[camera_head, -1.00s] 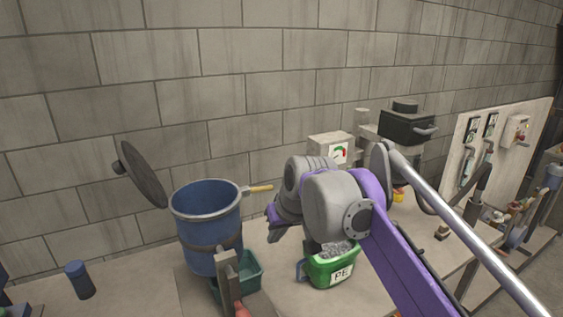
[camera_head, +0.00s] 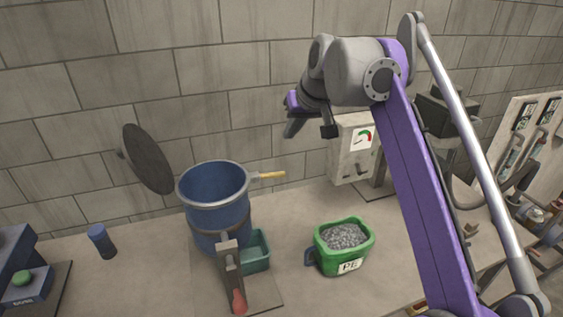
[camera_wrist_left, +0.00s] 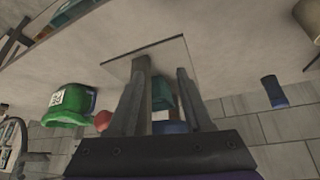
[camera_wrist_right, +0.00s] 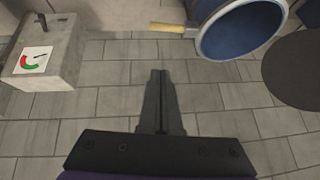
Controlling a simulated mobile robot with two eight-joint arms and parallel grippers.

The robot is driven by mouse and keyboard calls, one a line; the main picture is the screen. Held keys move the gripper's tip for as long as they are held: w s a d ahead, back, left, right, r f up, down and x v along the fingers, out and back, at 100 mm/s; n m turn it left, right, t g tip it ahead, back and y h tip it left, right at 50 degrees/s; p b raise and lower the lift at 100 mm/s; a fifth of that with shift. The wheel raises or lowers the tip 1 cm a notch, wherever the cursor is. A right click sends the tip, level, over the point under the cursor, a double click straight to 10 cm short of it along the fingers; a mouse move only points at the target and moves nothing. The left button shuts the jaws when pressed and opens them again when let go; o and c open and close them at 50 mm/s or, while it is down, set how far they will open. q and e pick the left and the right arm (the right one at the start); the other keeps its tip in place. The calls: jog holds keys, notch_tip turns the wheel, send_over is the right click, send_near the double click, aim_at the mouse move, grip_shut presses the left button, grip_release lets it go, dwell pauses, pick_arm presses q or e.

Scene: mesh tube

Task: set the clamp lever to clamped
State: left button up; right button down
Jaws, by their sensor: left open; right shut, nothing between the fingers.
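A grey bracket (camera_head: 229,262) with a red-handled lever (camera_head: 239,300) stands in front of the blue drum (camera_head: 216,200). The red handle points toward the front edge of the picture; its red end also shows in the left wrist view (camera_wrist_left: 102,121). A second bar with a wooden handle (camera_head: 270,175) sticks out to the right from the drum's rim. I cannot tell by looks which is the clamp lever. My right gripper (camera_head: 289,131) is shut and empty, raised before the wall. My left gripper (camera_wrist_left: 160,72) is open, seen only in its wrist view, apparently near the bracket.
A green bin of grey granules (camera_head: 325,252) stands right of the drum, a teal tray (camera_head: 256,252) beside it. A gauge box (camera_head: 352,160) stands at the wall. The tilted round lid (camera_head: 148,160) is left of the drum.

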jog(key=b, duration=0.1)
send_over(279, 174)
jog(key=f, duration=0.8)
jog(key=shift+w+f, duration=0.25)
jog(key=shift+f, duration=0.15)
jog(key=f, duration=0.1)
jog(key=f+b, duration=0.1)
jog(key=shift+s+f, duration=0.2)
jog(key=shift+f, duration=0.1)
pick_arm(q)
jog(key=f, duration=0.1)
jog(key=s+f, duration=0.2)
jog(key=shift+f, duration=0.3)
pick_arm(e)
jog(key=shift+s+f, duration=0.3)
jog(key=shift+f, duration=0.1)
pick_arm(q)
jog(key=shift+w, duration=0.15)
pick_arm(e)
jog(key=shift+w, duration=0.1)
jog(key=shift+d, duration=0.1)
